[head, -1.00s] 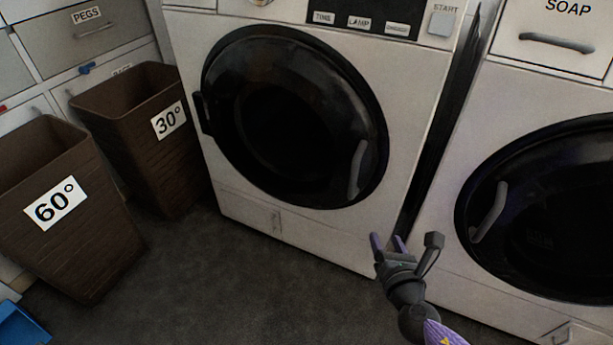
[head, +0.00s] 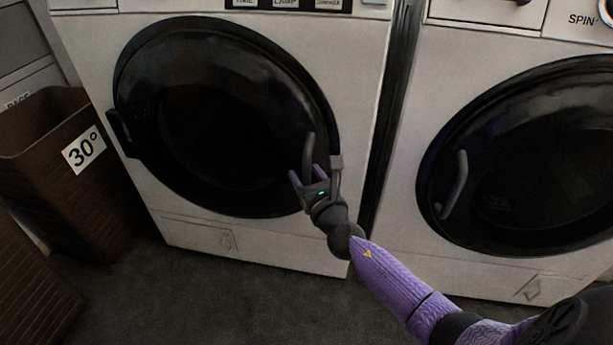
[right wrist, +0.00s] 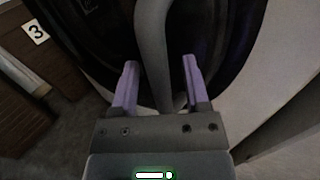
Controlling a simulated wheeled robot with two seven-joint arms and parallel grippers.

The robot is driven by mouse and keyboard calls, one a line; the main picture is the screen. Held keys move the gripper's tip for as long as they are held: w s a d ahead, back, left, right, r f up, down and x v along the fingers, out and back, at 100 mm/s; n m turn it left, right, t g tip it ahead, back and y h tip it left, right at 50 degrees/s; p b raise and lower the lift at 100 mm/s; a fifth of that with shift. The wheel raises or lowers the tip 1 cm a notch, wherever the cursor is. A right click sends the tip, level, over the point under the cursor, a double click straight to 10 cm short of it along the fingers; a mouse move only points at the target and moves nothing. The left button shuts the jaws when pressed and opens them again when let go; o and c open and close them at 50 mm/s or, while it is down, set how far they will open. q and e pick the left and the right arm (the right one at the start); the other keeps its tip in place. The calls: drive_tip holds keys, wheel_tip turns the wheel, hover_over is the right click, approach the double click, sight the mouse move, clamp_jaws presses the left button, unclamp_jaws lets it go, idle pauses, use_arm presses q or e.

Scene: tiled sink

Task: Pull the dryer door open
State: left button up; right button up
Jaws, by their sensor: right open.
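The dryer (head: 359,110) is the white machine left of centre in the head view. Its round dark door (head: 215,110) looks shut. A grey upright bar handle (head: 309,155) sits on the door's right side. My right gripper (head: 306,176) is at the lower part of this handle, its purple fingers open. In the right wrist view the handle (right wrist: 151,45) runs down between the two open fingers (right wrist: 160,68); I cannot tell whether either finger touches it. My left gripper is not in view.
A second white machine with a dark round door (head: 530,160) and its own handle (head: 454,185) stands to the right, across a narrow dark gap. A brown basket marked 30° (head: 60,185) stands left of the dryer. The grey floor (head: 230,295) in front is clear.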

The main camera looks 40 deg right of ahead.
clamp_jaws()
idle(1.3)
